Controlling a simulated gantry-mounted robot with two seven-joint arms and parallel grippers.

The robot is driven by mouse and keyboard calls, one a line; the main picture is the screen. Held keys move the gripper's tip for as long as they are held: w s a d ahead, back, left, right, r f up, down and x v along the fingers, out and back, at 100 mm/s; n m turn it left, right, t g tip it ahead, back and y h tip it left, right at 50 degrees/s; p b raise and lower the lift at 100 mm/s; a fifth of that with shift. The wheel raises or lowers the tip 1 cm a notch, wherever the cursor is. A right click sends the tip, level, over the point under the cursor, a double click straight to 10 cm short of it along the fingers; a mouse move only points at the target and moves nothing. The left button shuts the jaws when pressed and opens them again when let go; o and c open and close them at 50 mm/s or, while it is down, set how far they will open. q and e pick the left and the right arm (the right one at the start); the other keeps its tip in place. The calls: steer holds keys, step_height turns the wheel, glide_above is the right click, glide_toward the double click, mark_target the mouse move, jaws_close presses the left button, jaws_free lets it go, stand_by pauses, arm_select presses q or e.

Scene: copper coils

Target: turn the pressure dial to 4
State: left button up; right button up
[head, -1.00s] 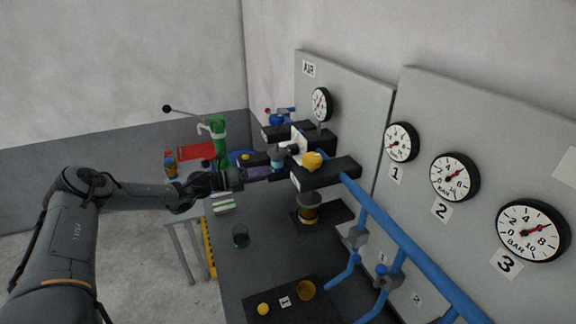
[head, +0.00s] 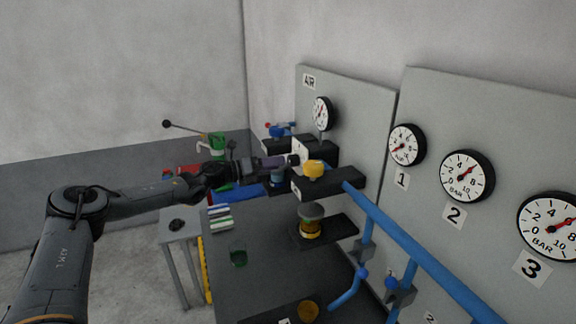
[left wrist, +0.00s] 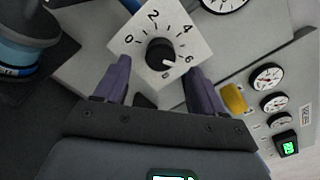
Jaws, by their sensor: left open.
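The pressure dial is a black knob (left wrist: 160,52) on a white square plate (left wrist: 122,43) marked with even numbers from 0 to 8. In the left wrist view its white pointer mark points to the lower right, close to the 6. In the head view the white plate (head: 299,149) is partly hidden behind my gripper, and the knob is not clear. My left gripper (head: 294,160) is in front of the plate. Its purple fingers are apart with nothing between them; in the left wrist view the gripper (left wrist: 158,68) has one finger on each side below the knob.
A yellow knob (head: 314,169) sits on a black block close to my gripper's right. The AIR gauge (head: 322,113) hangs on the panel above. A blue pipe (head: 405,245) runs along the right.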

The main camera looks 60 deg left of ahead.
mark_target(289, 161)
arm_select(q)
steer(key=shift+w, duration=0.7)
steer(key=shift+w+d+r, duration=0.15)
steer(key=shift+w+d, duration=0.2)
steer(key=shift+w, duration=0.25)
steer(key=shift+w+a, duration=0.15)
steer(key=shift+w, duration=0.25)
arm_select(e)
steer(key=shift+r, duration=0.25)
arm_select(q)
steer(key=shift+w+d+p, duration=0.35)
steer(key=shift+w+p, duration=0.15)
steer(key=shift+w, duration=0.35)
arm_select(e)
steer(key=shift+r, duration=0.25)
arm_select(q)
steer(key=shift+c, duration=0.2)
steer(key=c, duration=1)
